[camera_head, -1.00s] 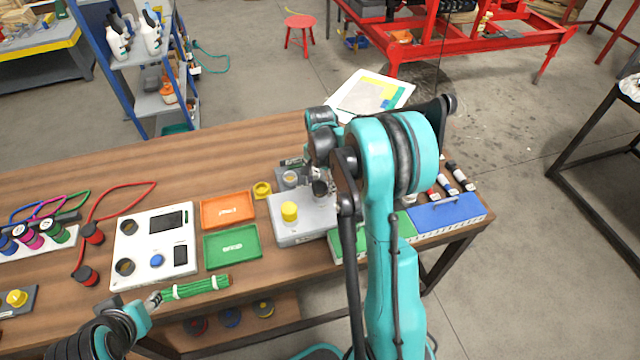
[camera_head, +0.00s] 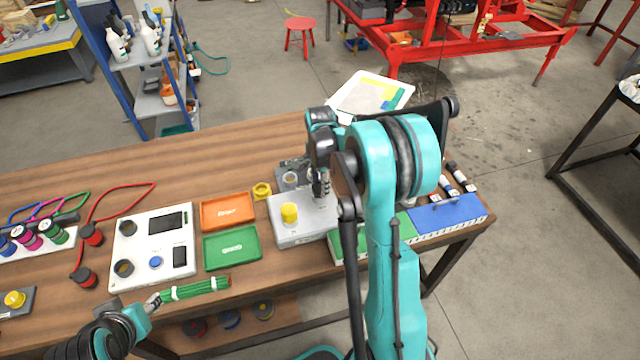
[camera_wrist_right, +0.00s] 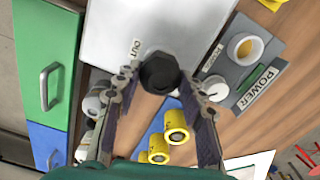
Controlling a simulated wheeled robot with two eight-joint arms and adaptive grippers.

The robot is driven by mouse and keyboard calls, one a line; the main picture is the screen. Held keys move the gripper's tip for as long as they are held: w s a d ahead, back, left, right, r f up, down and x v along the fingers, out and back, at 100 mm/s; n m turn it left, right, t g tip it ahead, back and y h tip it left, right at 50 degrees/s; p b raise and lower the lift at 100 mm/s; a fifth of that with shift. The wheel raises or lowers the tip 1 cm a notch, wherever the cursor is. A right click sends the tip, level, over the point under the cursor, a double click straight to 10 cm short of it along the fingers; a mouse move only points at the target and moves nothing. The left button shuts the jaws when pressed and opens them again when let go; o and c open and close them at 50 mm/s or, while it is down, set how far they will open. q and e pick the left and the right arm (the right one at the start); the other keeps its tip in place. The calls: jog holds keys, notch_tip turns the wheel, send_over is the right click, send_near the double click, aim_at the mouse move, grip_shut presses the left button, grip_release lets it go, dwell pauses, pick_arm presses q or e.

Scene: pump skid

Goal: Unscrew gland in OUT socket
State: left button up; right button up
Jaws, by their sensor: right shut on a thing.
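The grey box (camera_head: 287,232) with a yellow cap (camera_head: 289,212) stands on the bench. In the right wrist view, a black hexagonal gland (camera_wrist_right: 160,73) sits at the box's edge beside the OUT label (camera_wrist_right: 135,48). My right gripper (camera_wrist_right: 158,80) is shut on the gland, one finger on each side. The socket under the gland is hidden. In the head view my right arm hides much of the box, and the gripper (camera_head: 320,185) shows only partly. My left gripper (camera_head: 153,301) is at lower left by a green banded bundle (camera_head: 195,288); its jaws are unclear.
Orange (camera_head: 227,211) and green (camera_head: 232,247) trays are left of the box; a blue-lidded case (camera_head: 450,213) is right.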

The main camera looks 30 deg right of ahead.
jog(key=n, duration=0.3)
jog(key=shift+n, duration=0.3)
jog(key=n+b, duration=0.1)
jog(key=n, duration=0.4)
jog(key=o, duration=1.2)
jog(key=m, duration=0.3)
jog(key=shift+m, duration=0.4)
jog(key=m, duration=0.5)
jog(key=shift+b, duration=0.3)
